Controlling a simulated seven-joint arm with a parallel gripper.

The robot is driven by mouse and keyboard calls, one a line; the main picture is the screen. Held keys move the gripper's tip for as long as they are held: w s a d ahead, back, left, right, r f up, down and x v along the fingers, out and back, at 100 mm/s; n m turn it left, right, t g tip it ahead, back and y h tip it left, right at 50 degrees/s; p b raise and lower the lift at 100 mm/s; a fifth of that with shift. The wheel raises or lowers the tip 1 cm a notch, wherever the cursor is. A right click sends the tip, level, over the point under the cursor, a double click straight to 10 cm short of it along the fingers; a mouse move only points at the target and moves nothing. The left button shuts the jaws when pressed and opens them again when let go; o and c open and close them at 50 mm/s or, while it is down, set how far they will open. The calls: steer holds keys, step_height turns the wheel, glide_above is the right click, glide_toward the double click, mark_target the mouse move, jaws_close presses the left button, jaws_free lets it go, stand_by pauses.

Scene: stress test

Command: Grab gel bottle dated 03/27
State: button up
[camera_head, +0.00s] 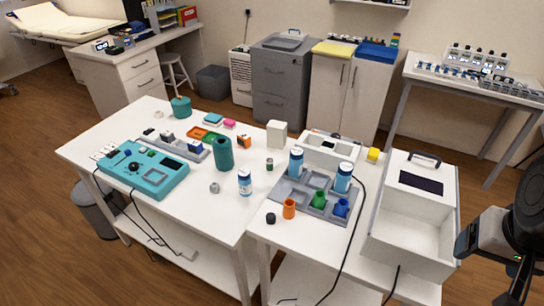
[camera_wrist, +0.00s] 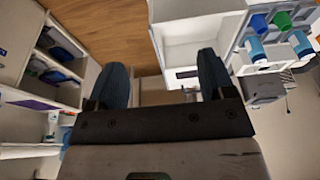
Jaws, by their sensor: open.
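One bottle (camera_head: 245,183) stands on the left table. A second bottle (camera_head: 296,161) and a third bottle (camera_head: 343,178) stand in the grey compartment tray (camera_head: 290,192) on the right table. Their dates are too small to read. Two of the bottles also show in the wrist view, at the upper right (camera_wrist: 256,49) and further right (camera_wrist: 300,44). My gripper (camera_wrist: 163,76) is open and empty, its two dark fingers apart. It is away from the bottles, near the right edge of the head view.
A white open-front box (camera_head: 408,232) stands between my arm and the tray. Orange (camera_head: 289,208), green (camera_head: 318,199) and blue (camera_head: 341,207) cups stand at the tray. A teal device (camera_head: 143,172) and teal cylinder (camera_head: 223,153) occupy the left table. A dark cable crosses the right table.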

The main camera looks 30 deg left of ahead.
steer(key=w+a+f+n+t+y, duration=0.2)
steer(key=w+a+n+t+y, duration=0.1)
steer(key=w+a, duration=1.05)
steer(key=n+t+y, duration=0.4)
steer(key=t+y, duration=0.1)
glide_above(244, 173)
steer(key=s+d, duration=0.2)
steer(key=s, duration=0.1)
step_height(244, 173, down, 14)
steer(key=shift+s+d+f, duration=0.15)
steer(key=shift+s+d, duration=0.05)
steer(key=shift+f, duration=0.1)
steer(key=shift+f, duration=2.8)
steer(key=shift+f, duration=0.1)
